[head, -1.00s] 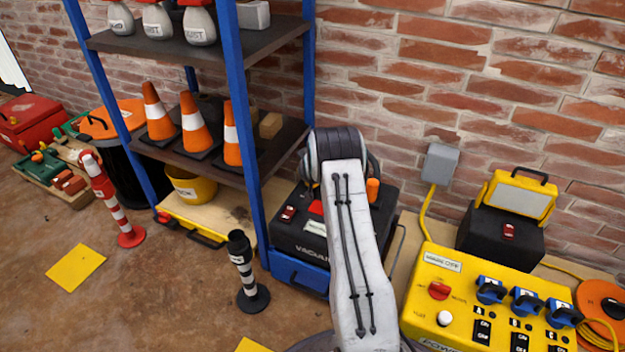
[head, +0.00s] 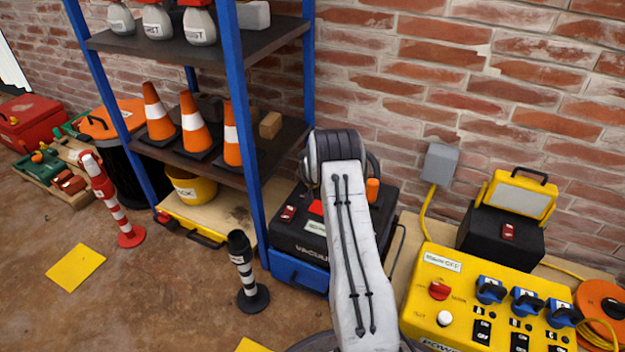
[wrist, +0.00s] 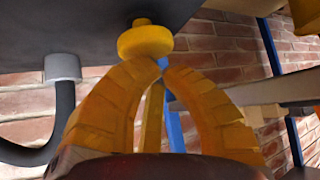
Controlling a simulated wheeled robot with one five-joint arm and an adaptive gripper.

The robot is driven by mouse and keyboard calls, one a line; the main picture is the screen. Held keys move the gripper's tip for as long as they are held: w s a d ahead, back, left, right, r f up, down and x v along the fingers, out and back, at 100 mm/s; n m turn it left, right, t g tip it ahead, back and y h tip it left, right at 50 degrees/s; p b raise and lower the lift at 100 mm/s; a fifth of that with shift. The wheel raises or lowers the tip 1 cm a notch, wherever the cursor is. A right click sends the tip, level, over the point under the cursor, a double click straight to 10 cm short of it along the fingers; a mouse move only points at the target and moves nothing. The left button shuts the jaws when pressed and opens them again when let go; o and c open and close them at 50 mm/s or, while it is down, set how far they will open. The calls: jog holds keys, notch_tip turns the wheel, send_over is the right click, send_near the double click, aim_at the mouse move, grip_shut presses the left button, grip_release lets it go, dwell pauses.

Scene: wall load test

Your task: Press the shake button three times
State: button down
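The black vacuum unit (head: 290,238), marked "VACUUM", stands on a low board behind my arm. A red switch (head: 288,214) and a red patch (head: 316,207) show on it, and an orange knob (head: 373,190) stands right of my arm. In the wrist view a yellow round knob (wrist: 145,40) sticks out from a dark surface. I cannot tell if it is the shake button; no "shake" label is readable. My gripper (wrist: 163,64) has its curved yellow fingers' tips together, just by the knob; contact is unclear. The head view hides my gripper behind my arm.
A blue-posted shelf (head: 240,120) with traffic cones stands left of the vacuum. A yellow power box (head: 480,305) is at the right. A striped post (head: 245,270) stands on the floor in front. A brick wall (head: 450,110) closes the back. A grey-collared hose (wrist: 62,68) shows beside the knob.

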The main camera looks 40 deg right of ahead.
jog(key=shift+f, duration=0.65)
dwell(0.7)
jog(key=shift+r, duration=0.2)
jog(key=shift+r+p, duration=0.7)
jog(key=shift+r, duration=0.45)
jog(key=shift+r, duration=0.15)
jog(key=shift+r+p, duration=1.2)
jog(key=shift+r, duration=1.15)
